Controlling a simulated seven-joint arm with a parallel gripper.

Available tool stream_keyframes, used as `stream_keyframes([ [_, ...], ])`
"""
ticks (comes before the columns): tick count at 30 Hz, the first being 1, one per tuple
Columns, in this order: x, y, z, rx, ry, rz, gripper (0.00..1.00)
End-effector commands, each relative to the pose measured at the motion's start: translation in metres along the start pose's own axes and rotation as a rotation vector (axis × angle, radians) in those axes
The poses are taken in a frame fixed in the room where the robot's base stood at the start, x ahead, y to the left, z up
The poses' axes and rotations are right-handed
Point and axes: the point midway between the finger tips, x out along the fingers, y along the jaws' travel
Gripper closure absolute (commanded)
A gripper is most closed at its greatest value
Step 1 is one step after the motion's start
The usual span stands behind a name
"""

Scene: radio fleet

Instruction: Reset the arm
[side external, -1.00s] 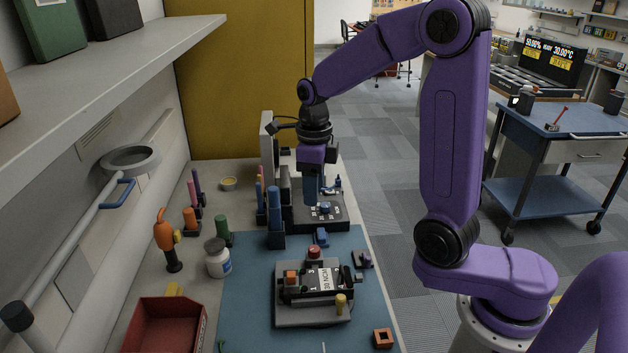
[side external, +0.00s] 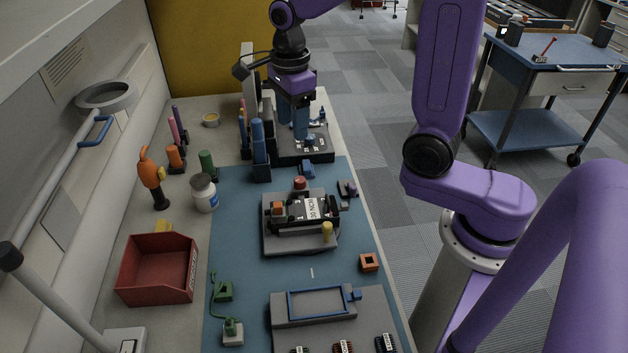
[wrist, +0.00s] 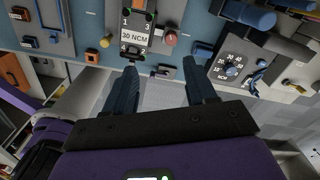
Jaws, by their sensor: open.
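My purple arm reaches over the back of the bench. My gripper (side external: 294,122) has blue fingers and points down above the dark station with a dial at the back of the mat. In the wrist view my gripper (wrist: 158,88) has its two fingers spread apart with nothing between them. The dial station (wrist: 232,66) lies to the right of the fingers in that view. The black unit labelled 30 NCM (side external: 305,213) sits on a grey fixture (side external: 290,246) in the middle of the mat, apart from my gripper.
Blue upright blocks (side external: 259,150) stand close left of my gripper. An orange square part (side external: 369,262) and a blue-framed tray (side external: 320,303) lie nearer the front.

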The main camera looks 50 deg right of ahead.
Motion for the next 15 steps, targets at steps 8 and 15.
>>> stream_keyframes([
  [8, 0.001, 0.027, 0.005, -0.534, -0.004, -0.005, 0.44],
  [15, 0.002, 0.056, 0.001, -0.996, -0.005, -0.008, 0.44],
])
